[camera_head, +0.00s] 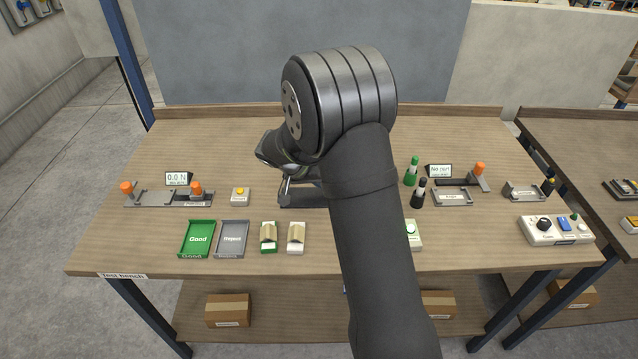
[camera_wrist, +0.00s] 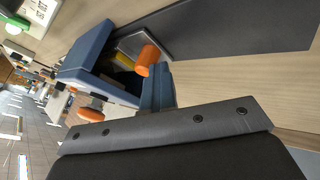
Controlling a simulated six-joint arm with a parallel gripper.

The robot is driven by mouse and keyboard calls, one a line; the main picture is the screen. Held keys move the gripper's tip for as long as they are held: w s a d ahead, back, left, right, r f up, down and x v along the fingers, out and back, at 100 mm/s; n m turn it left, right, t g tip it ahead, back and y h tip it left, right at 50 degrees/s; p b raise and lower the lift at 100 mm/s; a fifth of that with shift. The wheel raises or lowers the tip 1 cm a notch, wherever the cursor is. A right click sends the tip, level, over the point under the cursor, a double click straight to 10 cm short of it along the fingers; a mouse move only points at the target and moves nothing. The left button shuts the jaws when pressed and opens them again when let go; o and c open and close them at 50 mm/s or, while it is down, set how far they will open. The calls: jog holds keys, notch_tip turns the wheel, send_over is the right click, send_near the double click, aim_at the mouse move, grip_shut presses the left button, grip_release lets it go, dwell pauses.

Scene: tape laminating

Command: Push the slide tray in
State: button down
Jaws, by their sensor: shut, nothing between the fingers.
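The slide tray (camera_wrist: 130,45) shows in the wrist view as a pale plate with an orange knob (camera_wrist: 147,58), partly at the mouth of a blue-grey housing (camera_wrist: 88,52). Something yellow shows by the knob. My gripper (camera_wrist: 158,84) is shut and empty, its fingertips close beside the orange knob; I cannot tell whether they touch it. In the head view my arm hides most of the housing and tray. Only a grey base (camera_head: 297,200) shows left of the arm, with my gripper low over it.
A pull fixture with orange knobs (camera_head: 165,198) and a yellow-button box (camera_head: 240,195) stand to the left. Green Good (camera_head: 198,239) and grey Reject (camera_head: 233,240) trays lie in front, beside two small holders (camera_head: 268,238). Green and black posts (camera_head: 411,172) stand right of my arm.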

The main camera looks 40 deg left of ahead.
jog(key=shift+w+d, duration=0.1)
jog(key=shift+d, duration=0.05)
jog(key=s+a, duration=0.3)
jog(key=a, duration=0.1)
jog(key=shift+r, duration=0.25)
jog(key=v, duration=0.9)
jog(key=shift+r, duration=0.1)
jog(key=x, duration=1)
jog(key=shift+d, duration=0.15)
jog(key=shift+w+d, duration=0.65)
jog(key=shift+d, duration=0.3)
jog(key=shift+w+d, duration=0.3)
jog(key=shift+d, duration=0.15)
